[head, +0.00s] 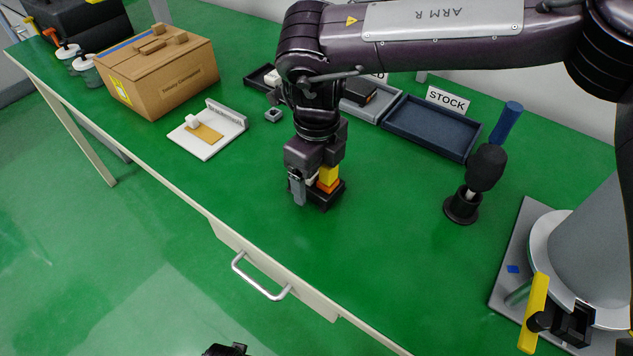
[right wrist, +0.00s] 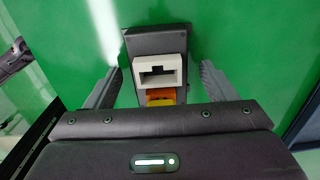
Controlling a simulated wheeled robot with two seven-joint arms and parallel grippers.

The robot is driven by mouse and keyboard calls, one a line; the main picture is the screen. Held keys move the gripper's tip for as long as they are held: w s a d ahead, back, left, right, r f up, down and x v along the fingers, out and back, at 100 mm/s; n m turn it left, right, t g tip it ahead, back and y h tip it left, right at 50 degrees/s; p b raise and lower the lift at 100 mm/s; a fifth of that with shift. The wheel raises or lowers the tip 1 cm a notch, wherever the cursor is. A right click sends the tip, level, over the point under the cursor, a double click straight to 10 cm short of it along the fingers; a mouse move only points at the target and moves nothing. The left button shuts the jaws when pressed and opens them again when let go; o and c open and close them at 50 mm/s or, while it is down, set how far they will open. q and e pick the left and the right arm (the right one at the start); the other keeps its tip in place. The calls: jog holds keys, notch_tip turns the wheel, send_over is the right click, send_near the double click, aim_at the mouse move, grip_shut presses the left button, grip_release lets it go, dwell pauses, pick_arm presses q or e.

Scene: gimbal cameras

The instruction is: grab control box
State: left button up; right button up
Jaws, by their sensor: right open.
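The control box (head: 325,201) is a small dark box on the green tabletop, with orange and yellow parts on top. In the right wrist view the control box (right wrist: 143,44) also shows a white socket-like part with a dark slot. My right gripper (head: 315,183) points down over the box and partly hides it in the head view. In the right wrist view the fingers of the right gripper (right wrist: 160,80) stand apart on either side of the box, with green showing between each finger and the box.
A cardboard box (head: 165,80) and a white plate-like fixture (head: 207,140) lie to the left. A dark blue tray (head: 428,128) sits behind, by a STOCK sign (head: 447,99). A black-headed tool in a holder (head: 462,208) stands right. The front table is clear above a drawer handle (head: 258,280).

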jog(key=shift+f, duration=0.15)
jog(key=c, duration=1.1)
jog(key=shift+c, duration=0.2)
